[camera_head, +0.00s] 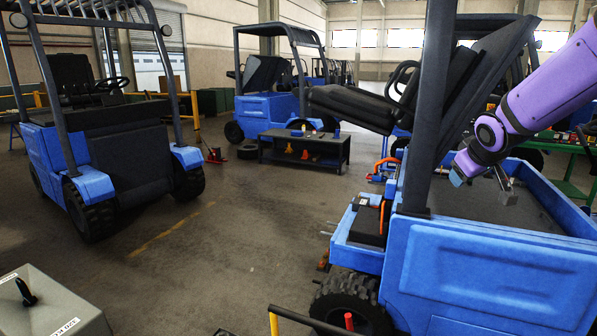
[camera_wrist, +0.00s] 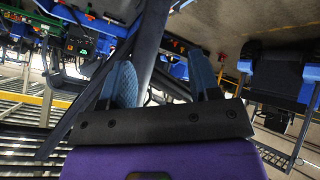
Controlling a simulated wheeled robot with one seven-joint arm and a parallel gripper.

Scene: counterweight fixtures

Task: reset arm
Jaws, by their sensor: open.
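My purple arm (camera_head: 550,85) reaches in from the right edge of the head view. My gripper (camera_head: 482,182) hangs over the rear of the nearest blue forklift (camera_head: 490,275), close to its raised seat and cover (camera_head: 475,85). In the wrist view my gripper (camera_wrist: 163,78) shows two blue fingers standing apart, with nothing held between them. A dark post of the forklift (camera_wrist: 152,45) shows behind the fingers; I cannot tell how far away it is.
Another blue forklift (camera_head: 115,150) stands at left, and one (camera_head: 270,105) stands farther back. A low dark table (camera_head: 305,150) holds small items. A grey box (camera_head: 50,305) is at bottom left. A green workbench (camera_head: 575,185) is at right. The middle floor is clear.

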